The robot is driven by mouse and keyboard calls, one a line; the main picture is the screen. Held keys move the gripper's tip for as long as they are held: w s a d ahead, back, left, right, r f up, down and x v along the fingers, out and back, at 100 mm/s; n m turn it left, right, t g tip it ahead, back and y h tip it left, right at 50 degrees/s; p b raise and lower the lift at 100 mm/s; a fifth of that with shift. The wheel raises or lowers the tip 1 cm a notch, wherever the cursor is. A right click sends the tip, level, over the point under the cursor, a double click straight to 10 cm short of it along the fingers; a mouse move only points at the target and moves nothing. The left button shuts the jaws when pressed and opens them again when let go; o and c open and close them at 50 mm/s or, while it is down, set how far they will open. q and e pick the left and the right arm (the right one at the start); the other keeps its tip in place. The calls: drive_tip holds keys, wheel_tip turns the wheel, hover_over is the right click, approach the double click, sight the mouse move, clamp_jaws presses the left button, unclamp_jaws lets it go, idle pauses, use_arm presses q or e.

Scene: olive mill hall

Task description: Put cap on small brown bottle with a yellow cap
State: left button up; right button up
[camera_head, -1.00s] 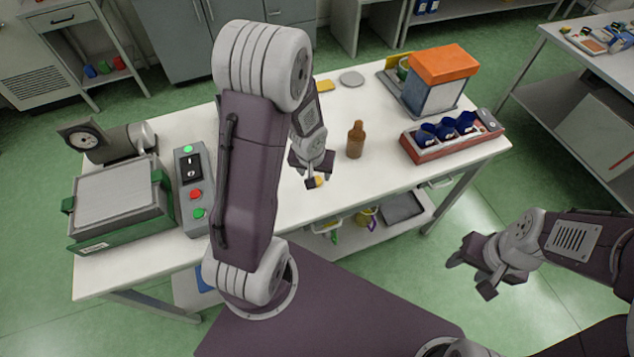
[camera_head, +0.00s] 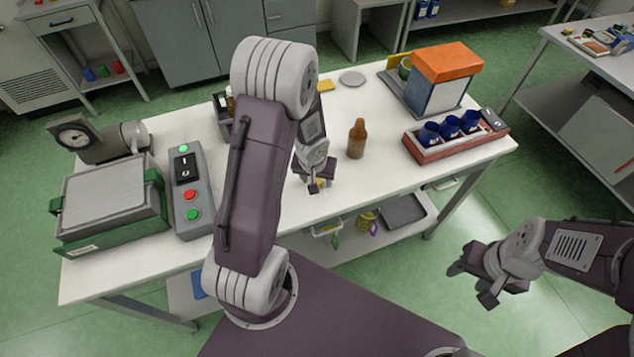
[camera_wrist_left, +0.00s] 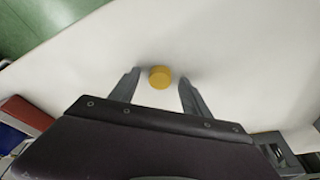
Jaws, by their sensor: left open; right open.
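The small brown bottle (camera_head: 357,139) stands upright on the white table in the head view, without a cap on its neck. The yellow cap (camera_wrist_left: 160,77) lies on the table in the left wrist view, between the two fingertips. In the head view it is mostly hidden by my left gripper. My left gripper (camera_head: 316,187) is open, pointing down over the cap near the table's front edge, left of the bottle; I cannot tell whether the fingers touch the cap. My right gripper (camera_head: 484,276) is open and empty, off the table at the lower right.
A red tray (camera_head: 440,152) with blue cups and an orange-topped box (camera_head: 445,68) stand right of the bottle. A grey switch box (camera_head: 190,190) and a green-framed press (camera_head: 108,205) stand at the left. A grey disc (camera_head: 352,78) lies behind. The table around the bottle is clear.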

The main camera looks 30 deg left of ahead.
use_arm(q)
clamp_jaws()
wheel_tip(320, 180, up, 10)
drive_tip(key=p, duration=0.9)
